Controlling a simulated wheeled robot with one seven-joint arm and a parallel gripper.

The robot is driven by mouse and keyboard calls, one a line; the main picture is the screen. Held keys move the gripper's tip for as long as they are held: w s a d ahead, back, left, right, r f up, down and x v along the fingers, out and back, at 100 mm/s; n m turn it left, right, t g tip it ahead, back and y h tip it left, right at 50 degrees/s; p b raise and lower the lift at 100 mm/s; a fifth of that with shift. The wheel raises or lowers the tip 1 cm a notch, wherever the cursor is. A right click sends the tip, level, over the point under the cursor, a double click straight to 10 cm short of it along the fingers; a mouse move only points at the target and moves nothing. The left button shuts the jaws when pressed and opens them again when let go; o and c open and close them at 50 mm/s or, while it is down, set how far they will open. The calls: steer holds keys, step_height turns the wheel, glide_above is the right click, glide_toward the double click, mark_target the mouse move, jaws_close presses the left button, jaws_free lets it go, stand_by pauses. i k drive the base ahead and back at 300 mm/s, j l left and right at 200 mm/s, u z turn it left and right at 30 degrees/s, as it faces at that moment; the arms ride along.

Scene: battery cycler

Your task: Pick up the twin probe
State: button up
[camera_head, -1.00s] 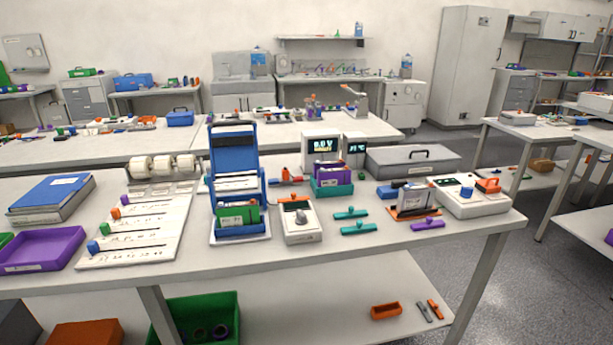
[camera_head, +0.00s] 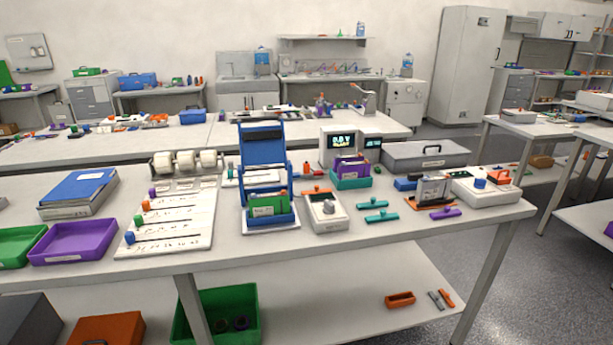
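I cannot tell for certain which thing is the twin probe. On the near bench (camera_head: 290,250), two teal handled pieces lie loose, the farther one (camera_head: 374,204) and the nearer one (camera_head: 380,217). A similar purple piece (camera_head: 445,213) lies to their right. An orange bar-shaped piece (camera_head: 316,190) sits at the back of a white box with a grey knob (camera_head: 325,211). These are too small to make out any probe tips. My gripper is not in view.
A blue upright clamshell device (camera_head: 264,160) stands mid-bench. Behind are a display unit (camera_head: 338,148) and a grey case (camera_head: 425,155). At right are a grey-and-orange holder (camera_head: 430,190) and a white box (camera_head: 482,188). A purple tray (camera_head: 72,243) is at left. The front bench strip is clear.

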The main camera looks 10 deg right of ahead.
mark_target(306, 172)
steer(key=u, duration=0.25)
steer(key=i+l+u, duration=0.25)
steer(key=u, duration=0.15)
steer(key=i+l+u, duration=0.15)
steer(key=l+u, duration=0.2)
